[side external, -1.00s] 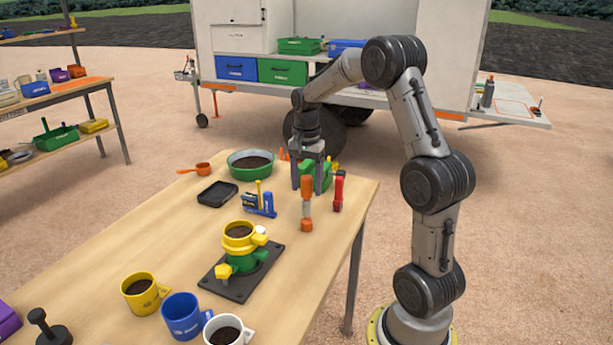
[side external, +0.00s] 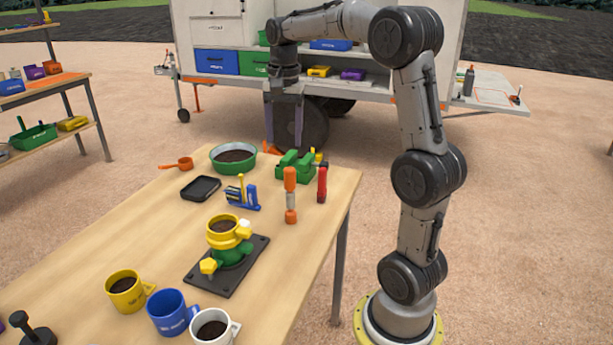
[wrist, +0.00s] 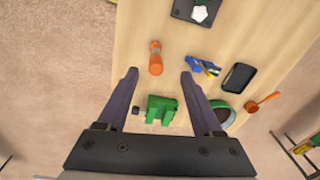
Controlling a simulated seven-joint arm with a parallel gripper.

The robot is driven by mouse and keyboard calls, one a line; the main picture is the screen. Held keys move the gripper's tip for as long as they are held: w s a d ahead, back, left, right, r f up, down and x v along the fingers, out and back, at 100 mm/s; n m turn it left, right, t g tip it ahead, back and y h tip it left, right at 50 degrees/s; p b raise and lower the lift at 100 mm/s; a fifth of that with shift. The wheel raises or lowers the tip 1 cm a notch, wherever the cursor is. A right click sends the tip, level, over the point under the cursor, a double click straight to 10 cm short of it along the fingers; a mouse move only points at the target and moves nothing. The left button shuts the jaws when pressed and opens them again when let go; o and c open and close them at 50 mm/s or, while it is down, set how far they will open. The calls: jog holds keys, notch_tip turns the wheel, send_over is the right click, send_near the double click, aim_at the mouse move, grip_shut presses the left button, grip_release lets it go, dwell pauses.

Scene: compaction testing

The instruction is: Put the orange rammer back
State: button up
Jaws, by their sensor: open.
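The orange rammer (side external: 290,183), with orange ends and a pale middle, is on the table near its right edge, in front of a green block-like fixture (side external: 290,166). My gripper (side external: 284,142) is high above the far end of the table, fingers pointing down, wide apart and empty. In the wrist view my open gripper (wrist: 159,74) has nothing between its fingers, and the green fixture (wrist: 162,110) shows below the gap.
A red-handled tool (side external: 322,185) is just right of the rammer. A blue tool (side external: 241,194), black tray (side external: 200,188), soil-filled green bowl (side external: 233,169) and orange scoop (side external: 178,164) are to the left. A yellow-green mould (side external: 229,245) and several mugs are nearer the camera.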

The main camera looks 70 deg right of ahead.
jog(key=s+a+r+n+t, duration=0.1)
jog(key=s+a+n, duration=0.25)
jog(key=a, duration=0.25)
jog(key=s+a+n+t, duration=0.1)
jog(key=s+a+n, duration=0.25)
jog(key=a, duration=0.35)
jog(key=s+a+f+n+t, duration=0.3)
jog(key=s+a+f+n, duration=0.2)
jog(key=s+a+n, duration=0.2)
jog(key=shift+s+a+f+n, duration=0.25)
jog(key=shift+s+a+n, duration=0.15)
jog(key=shift+s+n, duration=0.6)
